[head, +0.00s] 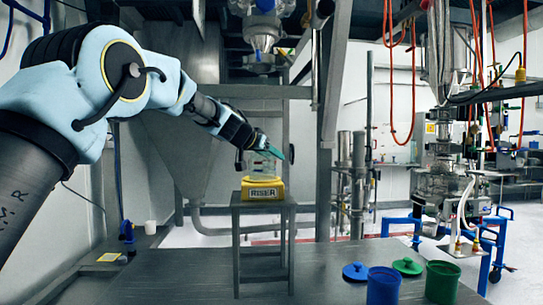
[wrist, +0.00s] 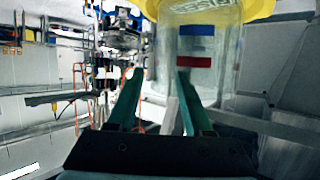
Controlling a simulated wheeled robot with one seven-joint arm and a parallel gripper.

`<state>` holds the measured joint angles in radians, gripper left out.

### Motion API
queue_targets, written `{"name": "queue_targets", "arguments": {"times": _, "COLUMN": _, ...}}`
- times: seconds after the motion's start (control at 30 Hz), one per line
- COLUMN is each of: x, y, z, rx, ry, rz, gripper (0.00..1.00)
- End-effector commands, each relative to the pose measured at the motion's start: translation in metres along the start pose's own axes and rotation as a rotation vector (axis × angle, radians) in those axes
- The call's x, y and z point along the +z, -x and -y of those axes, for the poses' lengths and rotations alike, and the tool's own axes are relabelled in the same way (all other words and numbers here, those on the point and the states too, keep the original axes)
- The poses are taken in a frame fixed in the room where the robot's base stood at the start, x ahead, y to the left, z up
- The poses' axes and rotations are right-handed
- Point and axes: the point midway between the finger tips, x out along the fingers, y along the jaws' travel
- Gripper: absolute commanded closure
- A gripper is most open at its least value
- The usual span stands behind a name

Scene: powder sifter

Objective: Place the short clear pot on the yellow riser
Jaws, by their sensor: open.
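The yellow riser (head: 263,193), labelled RISER, sits on a grey metal stand. The short clear pot (head: 262,170) stands upright on top of it in the head view. In the wrist view, where the scene looks upside down, the pot (wrist: 207,75) shows blue and red bands and meets the yellow riser (wrist: 262,10) at the top. My gripper (head: 277,153) is at the pot's upper part, with green fingers. In the wrist view my gripper (wrist: 158,76) is open; its right finger overlaps the pot, and I cannot tell whether they touch.
The grey stand (head: 263,207) rises from a dark table (head: 330,280). A blue cup (head: 384,287), a green cup (head: 442,283), a blue lid (head: 355,271) and a green lid (head: 407,266) are at front right. Sifter pipework (head: 264,30) hangs above.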

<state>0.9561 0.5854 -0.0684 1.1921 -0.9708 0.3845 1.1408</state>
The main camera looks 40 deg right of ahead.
Motion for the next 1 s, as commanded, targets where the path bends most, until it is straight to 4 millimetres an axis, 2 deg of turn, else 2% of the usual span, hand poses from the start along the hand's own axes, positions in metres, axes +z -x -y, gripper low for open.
{"name": "queue_targets", "arguments": {"times": 0.17, "x": 0.001, "y": 0.006, "z": 0.000, "rx": -0.001, "ry": -0.001, "rz": -0.001, "gripper": 0.49}}
{"name": "queue_targets", "arguments": {"times": 0.27, "x": 0.002, "y": 0.018, "z": 0.001, "rx": -0.002, "ry": 0.000, "rz": -0.003, "gripper": 0.49}}
{"name": "queue_targets", "arguments": {"times": 0.7, "x": 0.002, "y": 0.102, "z": 0.000, "rx": -0.001, "ry": 0.000, "rz": -0.003, "gripper": 0.49}}
{"name": "queue_targets", "arguments": {"times": 0.83, "x": 0.001, "y": 0.115, "z": 0.001, "rx": -0.001, "ry": 0.000, "rz": -0.001, "gripper": 0.49}}
{"name": "queue_targets", "arguments": {"times": 1.0, "x": 0.000, "y": 0.120, "z": 0.000, "rx": 0.000, "ry": 0.000, "rz": 0.001, "gripper": 0.49}}
